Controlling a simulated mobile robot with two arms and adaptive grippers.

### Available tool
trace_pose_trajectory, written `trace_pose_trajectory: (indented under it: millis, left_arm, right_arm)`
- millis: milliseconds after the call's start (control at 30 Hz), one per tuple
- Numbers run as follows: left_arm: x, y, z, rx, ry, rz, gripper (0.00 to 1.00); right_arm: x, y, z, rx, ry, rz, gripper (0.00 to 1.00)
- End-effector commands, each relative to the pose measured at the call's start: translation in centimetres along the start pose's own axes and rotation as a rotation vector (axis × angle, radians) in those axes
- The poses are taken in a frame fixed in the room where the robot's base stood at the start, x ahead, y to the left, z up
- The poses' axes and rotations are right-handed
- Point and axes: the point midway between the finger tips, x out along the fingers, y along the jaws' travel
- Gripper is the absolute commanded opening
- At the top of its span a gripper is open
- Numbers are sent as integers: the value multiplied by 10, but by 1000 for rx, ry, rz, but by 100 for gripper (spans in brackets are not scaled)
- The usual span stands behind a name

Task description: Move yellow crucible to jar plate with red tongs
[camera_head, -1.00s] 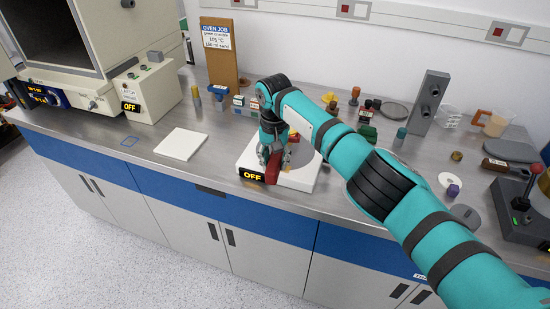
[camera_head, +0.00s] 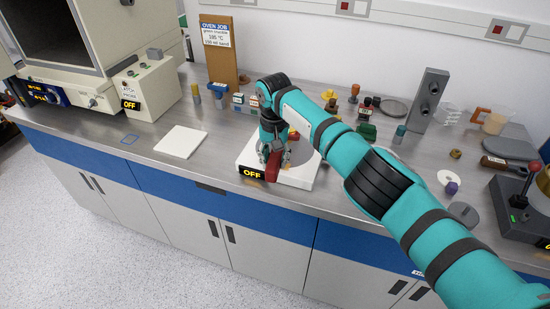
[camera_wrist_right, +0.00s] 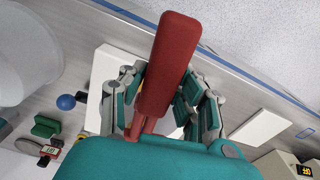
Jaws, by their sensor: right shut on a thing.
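My right gripper (camera_head: 273,153) is shut on the red tongs (camera_head: 272,167) above the white hot plate unit (camera_head: 300,178), whose display reads OFF. In the right wrist view the tongs' red handle (camera_wrist_right: 166,65) lies between the fingers of the gripper (camera_wrist_right: 163,100). Another small yellow object (camera_head: 328,94) stands further back on the bench. I cannot tell for sure which surface is the jar plate. My left gripper is not in view.
A flat white pad (camera_head: 181,142) lies left of the hot plate unit with bare bench around it. The open oven (camera_head: 95,50) and its control box (camera_head: 150,90) stand further left.

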Motion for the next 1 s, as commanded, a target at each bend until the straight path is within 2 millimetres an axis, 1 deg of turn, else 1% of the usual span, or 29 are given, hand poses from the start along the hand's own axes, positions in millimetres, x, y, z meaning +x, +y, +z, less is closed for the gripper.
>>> trace_pose_trajectory:
  millis: [1000]
  left_arm:
    - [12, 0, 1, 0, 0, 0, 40]
  right_arm:
    - [30, -1, 1, -1, 0, -1, 0]
